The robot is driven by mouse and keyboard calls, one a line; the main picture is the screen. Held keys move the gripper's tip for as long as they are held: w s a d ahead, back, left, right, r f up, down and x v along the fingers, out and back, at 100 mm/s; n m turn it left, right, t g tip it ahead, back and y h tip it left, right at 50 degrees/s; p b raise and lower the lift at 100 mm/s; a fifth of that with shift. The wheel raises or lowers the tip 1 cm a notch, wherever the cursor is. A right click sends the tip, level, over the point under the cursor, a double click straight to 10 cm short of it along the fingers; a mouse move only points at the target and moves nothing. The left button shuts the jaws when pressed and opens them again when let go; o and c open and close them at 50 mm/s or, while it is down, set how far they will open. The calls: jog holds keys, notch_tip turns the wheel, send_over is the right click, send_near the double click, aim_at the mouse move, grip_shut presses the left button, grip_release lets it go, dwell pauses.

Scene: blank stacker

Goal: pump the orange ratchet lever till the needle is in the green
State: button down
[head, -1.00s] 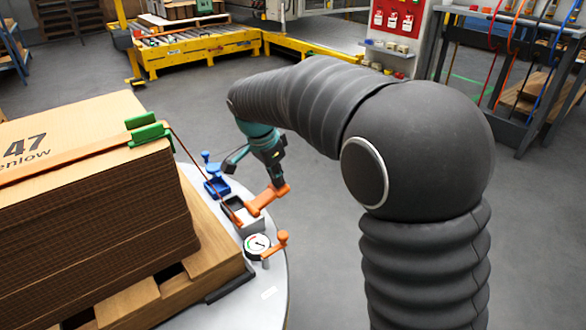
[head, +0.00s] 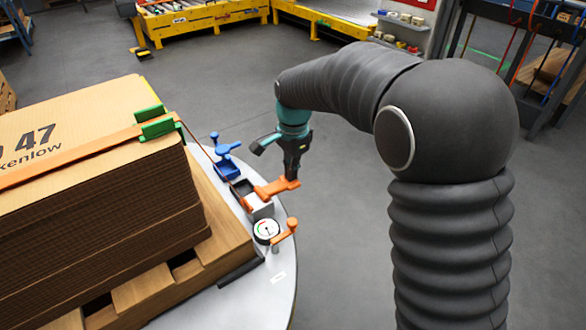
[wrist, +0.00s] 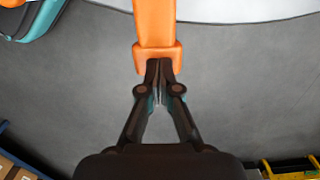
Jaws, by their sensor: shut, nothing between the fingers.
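The orange ratchet lever (head: 275,187) sticks out to the right from a grey ratchet body (head: 260,207) on the round table. In the wrist view, the lever's thick end (wrist: 157,57) is right in front of my fingertips. My gripper (head: 291,178) is shut and empty, with its tips at or against the lever's end; it also shows in the wrist view (wrist: 159,66). I cannot tell if they touch. The white round gauge (head: 267,230) stands in front of the ratchet. Its dial has green and red marks, but the needle is too small to read surely.
An orange strap (head: 85,150) runs over the cardboard stack (head: 90,185) on a wooden pallet (head: 205,250). A small orange handle (head: 288,230) stands beside the gauge. The floor to the right is open.

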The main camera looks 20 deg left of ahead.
jog(key=shift+w+d+f, duration=0.15)
jog(key=shift+d, duration=0.05)
jog(key=shift+w+r+p, duration=0.1)
jog(key=shift+r+p, duration=0.4)
jog(key=shift+r, duration=0.05)
notch_tip(320, 180, up, 9)
jog(key=p, duration=0.5)
jog(key=shift+w+d+p, duration=0.15)
jog(key=shift+w+p, duration=0.1)
jog(key=shift+p, duration=0.1)
jog(key=shift+r, duration=0.1)
